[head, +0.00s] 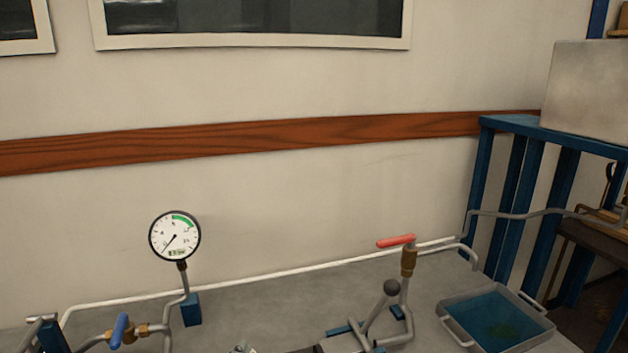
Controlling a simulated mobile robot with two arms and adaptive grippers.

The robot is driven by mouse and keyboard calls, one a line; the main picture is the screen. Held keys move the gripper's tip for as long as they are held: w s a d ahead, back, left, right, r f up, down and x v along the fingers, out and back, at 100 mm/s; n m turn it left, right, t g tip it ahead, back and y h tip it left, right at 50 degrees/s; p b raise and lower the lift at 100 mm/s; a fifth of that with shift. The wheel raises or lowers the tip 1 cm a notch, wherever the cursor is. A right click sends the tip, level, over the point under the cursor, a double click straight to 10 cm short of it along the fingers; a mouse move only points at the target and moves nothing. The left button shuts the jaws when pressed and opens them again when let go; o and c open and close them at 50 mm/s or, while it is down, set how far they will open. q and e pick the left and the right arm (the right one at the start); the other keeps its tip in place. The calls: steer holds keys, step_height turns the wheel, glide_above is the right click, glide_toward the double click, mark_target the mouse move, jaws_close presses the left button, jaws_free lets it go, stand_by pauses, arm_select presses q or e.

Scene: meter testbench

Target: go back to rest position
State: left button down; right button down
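Neither of my grippers shows in the head view. The meter testbench has a grey top (260,310) against the wall. A round pressure gauge (175,236) with a white face and a green band stands upright on a pipe at the left. Its needle points to the lower left. A valve with a blue handle (119,331) sits on brass fittings at the lower left. A valve with a red handle (396,241) stands right of the middle. A lever with a dark ball knob (391,287) leans just in front of it.
A metal tray (452,321) with blue-green liquid stands at the right of the bench. A blue frame (484,190) carrying a grey tank (588,92) stands behind it. A thin pipe (330,267) runs along the back edge. The bench middle is mostly clear.

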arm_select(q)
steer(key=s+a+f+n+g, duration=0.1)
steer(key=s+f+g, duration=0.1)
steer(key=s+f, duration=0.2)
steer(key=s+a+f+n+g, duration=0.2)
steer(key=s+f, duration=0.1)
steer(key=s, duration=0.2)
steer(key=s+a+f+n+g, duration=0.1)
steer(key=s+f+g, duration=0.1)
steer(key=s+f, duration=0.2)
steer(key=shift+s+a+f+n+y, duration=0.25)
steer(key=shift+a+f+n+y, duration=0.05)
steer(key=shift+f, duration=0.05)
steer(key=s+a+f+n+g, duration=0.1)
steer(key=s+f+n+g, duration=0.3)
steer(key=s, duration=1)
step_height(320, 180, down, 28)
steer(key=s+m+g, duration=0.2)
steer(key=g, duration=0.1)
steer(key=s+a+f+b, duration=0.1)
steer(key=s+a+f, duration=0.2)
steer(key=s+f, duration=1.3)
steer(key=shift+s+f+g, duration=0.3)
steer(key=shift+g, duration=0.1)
